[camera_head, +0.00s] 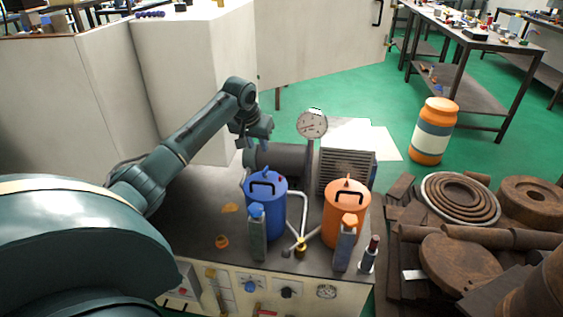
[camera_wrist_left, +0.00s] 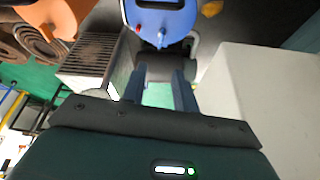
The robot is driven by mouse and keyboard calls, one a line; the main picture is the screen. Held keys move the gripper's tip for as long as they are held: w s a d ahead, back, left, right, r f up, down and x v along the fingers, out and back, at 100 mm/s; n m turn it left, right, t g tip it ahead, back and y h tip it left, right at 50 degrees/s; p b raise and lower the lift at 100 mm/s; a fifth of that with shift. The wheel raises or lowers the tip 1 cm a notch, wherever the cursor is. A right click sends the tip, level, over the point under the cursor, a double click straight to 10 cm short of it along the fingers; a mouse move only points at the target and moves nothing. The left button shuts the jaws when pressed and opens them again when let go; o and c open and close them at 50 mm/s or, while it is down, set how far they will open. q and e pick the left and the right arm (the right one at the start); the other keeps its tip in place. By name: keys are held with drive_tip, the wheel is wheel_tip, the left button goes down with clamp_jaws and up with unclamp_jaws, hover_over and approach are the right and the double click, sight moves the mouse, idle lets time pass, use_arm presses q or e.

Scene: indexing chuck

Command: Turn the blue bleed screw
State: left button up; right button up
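A blue canister (camera_head: 273,222) with a dark handle stands on the bench. A small blue pointed piece (camera_head: 266,171) sticks up from its top and looks like the blue bleed screw. In the left wrist view the canister (camera_wrist_left: 183,20) is at the top, with the blue piece (camera_wrist_left: 162,38) pointing down from it. My left gripper (camera_head: 243,141) is behind and above the canister, apart from it. In the left wrist view its two fingers (camera_wrist_left: 160,73) are spread with an empty gap between them. My right gripper does not show.
An orange canister (camera_head: 338,228) stands to the right, with a gauge (camera_head: 312,123) and a ribbed grey box (camera_head: 346,172) behind. Grey bottles (camera_head: 258,240) stand in front of the canisters. Rusty parts (camera_head: 465,265) fill the right side. The bench's left part is mostly clear.

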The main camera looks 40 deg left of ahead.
sight(265, 169)
use_arm(q)
drive_tip(key=b+x, duration=0.2)
drive_tip(key=x, duration=1)
drive_tip(key=shift+a+f, duration=0.1)
drive_tip(key=shift+f, duration=0.3)
drive_tip(key=shift+c, duration=0.3)
clamp_jaws()
